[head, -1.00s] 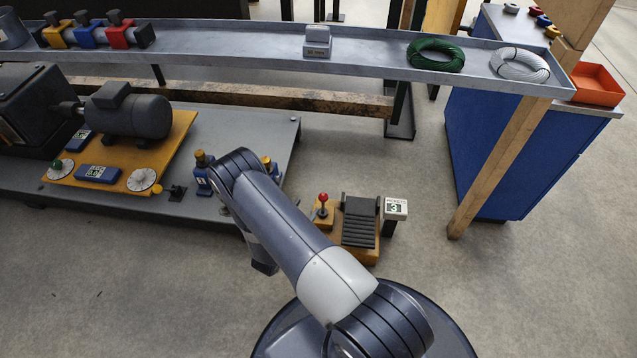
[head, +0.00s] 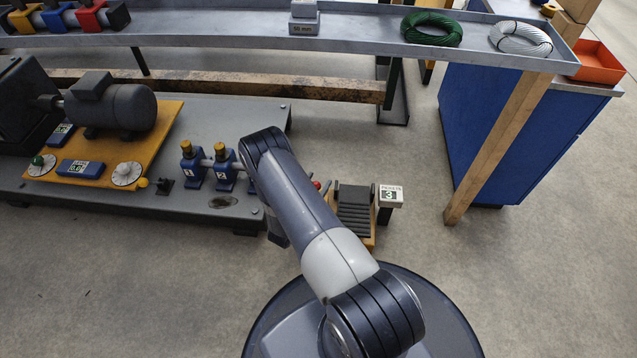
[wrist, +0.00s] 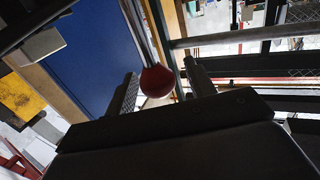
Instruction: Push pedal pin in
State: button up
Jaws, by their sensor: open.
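The foot pedal (head: 354,210) is a dark ribbed plate on an orange base, on the floor right of my arm. A red-knobbed pin (head: 317,185) stands at its left side; my arm hides most of it in the head view. In the wrist view a red ball knob (wrist: 157,80) on a thin grey rod shows between the two dark fingers of my gripper (wrist: 160,70). The fingers are apart, with a gap on the knob's right side; whether the left finger touches it I cannot tell. My gripper is hidden behind my arm in the head view.
A white counter post reading 3 (head: 390,195) stands right of the pedal. Blue blocks 1 and 2 (head: 222,178) sit on the grey machine bed (head: 230,115) at left. A wooden leg (head: 497,155) and blue cabinet (head: 480,110) stand at right. Floor in front is clear.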

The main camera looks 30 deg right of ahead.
jog(key=shift+w+d, duration=0.3)
jog(key=shift+d, duration=0.2)
grip_shut()
dwell(0.3)
